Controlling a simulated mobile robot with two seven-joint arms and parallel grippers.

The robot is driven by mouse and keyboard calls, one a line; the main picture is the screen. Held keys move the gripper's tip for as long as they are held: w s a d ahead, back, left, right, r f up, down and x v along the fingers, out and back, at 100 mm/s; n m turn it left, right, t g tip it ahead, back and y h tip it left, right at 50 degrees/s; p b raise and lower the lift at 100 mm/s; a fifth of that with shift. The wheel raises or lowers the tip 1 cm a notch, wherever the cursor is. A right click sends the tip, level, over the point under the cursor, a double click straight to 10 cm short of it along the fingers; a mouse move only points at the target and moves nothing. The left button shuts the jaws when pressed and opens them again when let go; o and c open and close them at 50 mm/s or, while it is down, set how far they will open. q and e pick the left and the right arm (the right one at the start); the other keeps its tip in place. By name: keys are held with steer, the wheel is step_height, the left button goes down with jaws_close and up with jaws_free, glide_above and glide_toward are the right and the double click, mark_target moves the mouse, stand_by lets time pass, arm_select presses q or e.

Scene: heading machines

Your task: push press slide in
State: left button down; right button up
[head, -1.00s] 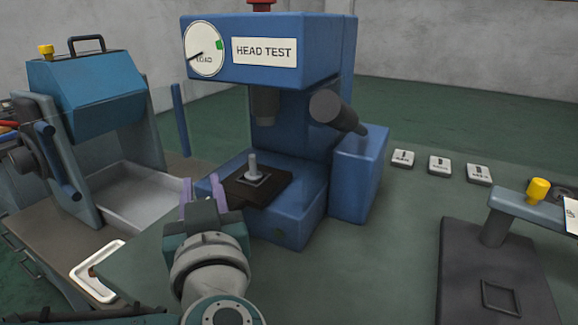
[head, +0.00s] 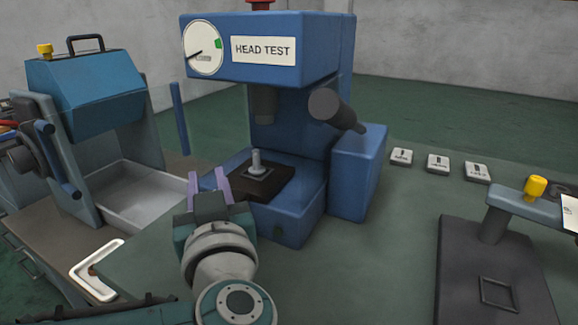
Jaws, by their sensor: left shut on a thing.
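The blue press (head: 300,47) with a HEAD TEST label stands at the middle. Its dark slide (head: 277,186) lies on the press's low blue bed, under the ram (head: 265,103). A grey bolt (head: 256,162) stands upright, head down, in a square seat on the slide. My left gripper (head: 208,182), with purple fingers, is at the slide's front left end. It is shut on the slide's end; the exact contact is partly hidden by the gripper. My right gripper is not in view.
A blue-hooded machine (head: 85,93) with a grey tray (head: 140,201) stands at the left. A dark lever (head: 338,110) juts from the press's right side. Several labelled plates (head: 437,164) lie to the right. A dark fixture (head: 485,275) with a yellow knob (head: 535,187) stands at front right.

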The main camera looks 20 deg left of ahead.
mark_target(243, 182)
arm_select(q)
steer(key=shift+w+d+f, duration=0.1)
steer(key=shift+w, duration=1.5)
steer(key=c, duration=1)
jaws_free()
steer(key=shift+o, duration=0.6)
steer(key=shift+w, duration=0.2)
steer(key=shift+o, duration=1.3)
steer(key=shift+s+d, duration=0.1)
